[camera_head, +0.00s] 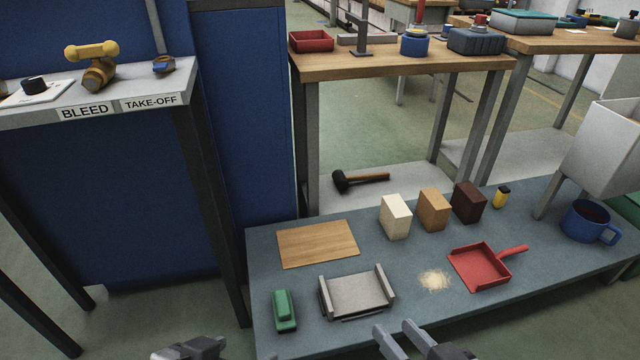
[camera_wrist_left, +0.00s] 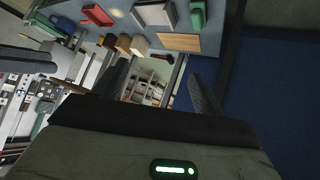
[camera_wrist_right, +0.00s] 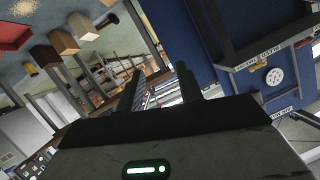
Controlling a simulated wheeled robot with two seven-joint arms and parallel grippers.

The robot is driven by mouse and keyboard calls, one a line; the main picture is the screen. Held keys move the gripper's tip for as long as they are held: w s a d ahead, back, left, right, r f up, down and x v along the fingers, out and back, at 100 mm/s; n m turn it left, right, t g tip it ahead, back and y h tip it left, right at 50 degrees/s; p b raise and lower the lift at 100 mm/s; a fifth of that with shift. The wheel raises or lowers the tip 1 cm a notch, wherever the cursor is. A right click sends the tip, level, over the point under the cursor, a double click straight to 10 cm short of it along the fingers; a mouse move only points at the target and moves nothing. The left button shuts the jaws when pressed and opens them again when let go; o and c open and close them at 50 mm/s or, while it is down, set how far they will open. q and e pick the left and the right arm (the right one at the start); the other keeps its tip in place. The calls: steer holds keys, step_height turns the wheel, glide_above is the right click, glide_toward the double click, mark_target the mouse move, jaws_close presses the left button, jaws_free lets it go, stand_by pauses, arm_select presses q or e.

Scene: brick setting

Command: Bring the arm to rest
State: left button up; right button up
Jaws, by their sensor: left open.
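My left gripper (camera_head: 190,347) shows at the bottom edge of the head view, left of centre and partly cut off. In the left wrist view its two fingers (camera_wrist_left: 160,82) stand wide apart with nothing between them. My right gripper (camera_head: 400,341) is at the bottom edge, right of centre, in front of the bench. In the right wrist view its fingers (camera_wrist_right: 158,82) are apart and empty. Both arms are mostly out of the head view.
The blue-grey bench (camera_head: 250,290) carries a wooden board (camera_head: 318,244), a grey metal cradle (camera_head: 356,293), a green block-like item (camera_head: 284,310), three bricks (camera_head: 433,209), a red dustpan (camera_head: 482,266) and a blue mug (camera_head: 588,222). A shelf (camera_head: 150,88) marked BLEED and TAKE-OFF stands at left.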

arm_select(q)
steer(key=w+d+f+n+t+h+b, duration=0.1)
steer(key=w+d+f+t+h+b, duration=0.15)
steer(key=d+t+h+b, duration=0.6)
arm_select(e)
steer(key=a+f+t+y+b, duration=0.1)
steer(key=a+f+y+b, duration=0.15)
steer(key=f, duration=0.25)
arm_select(q)
steer(key=s+a+r+g+y+p, duration=0.2)
steer(key=a+r+g+y+p, duration=0.4)
steer(key=p, duration=2.4)
steer(key=a+r+y, duration=0.3)
steer(key=r, duration=0.2)
steer(key=shift+s+a+m, duration=0.15)
steer(key=shift+a+m, duration=0.2)
steer(key=shift+m, duration=0.05)
arm_select(e)
steer(key=s+d+r+g+h, duration=0.2)
steer(key=d+r+h, duration=0.3)
steer(key=r, duration=0.6)
steer(key=shift+d+n+g, duration=0.4)
steer(key=shift+d+g, duration=0.2)
steer(key=shift+d, duration=0.05)
